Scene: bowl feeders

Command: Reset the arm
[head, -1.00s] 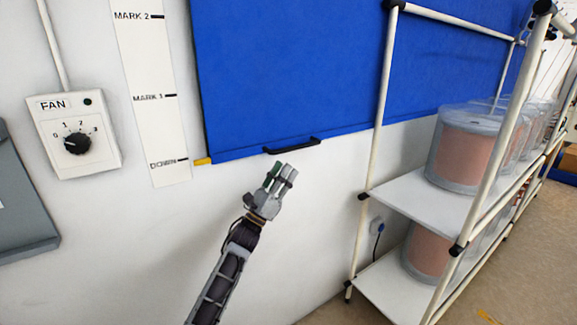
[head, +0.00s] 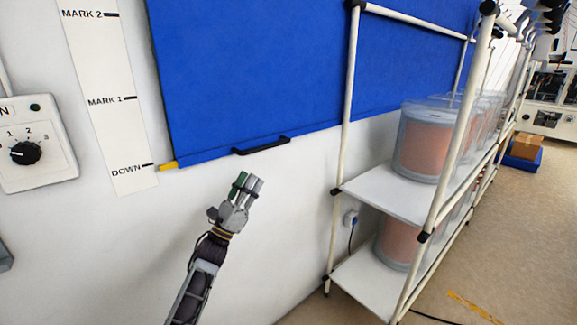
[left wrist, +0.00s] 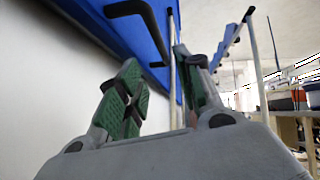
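My left gripper (head: 248,182) is in front of the white wall, below the black handle (head: 261,146) on the bottom edge of the blue blind (head: 250,70). Its green-padded fingers point up and stand apart with nothing between them, as the left wrist view (left wrist: 165,85) also shows. The handle (left wrist: 135,15) appears above the fingers there, apart from them. The yellow tip at the blind's lower left corner is level with the DOWN mark on the scale strip (head: 105,85). My right gripper is out of view.
A white-framed shelf rack (head: 385,193) with clear tubs of reddish material (head: 425,145) stands close on the right. A fan dial box (head: 40,150) is on the wall at left. Floor right of the rack is mostly clear.

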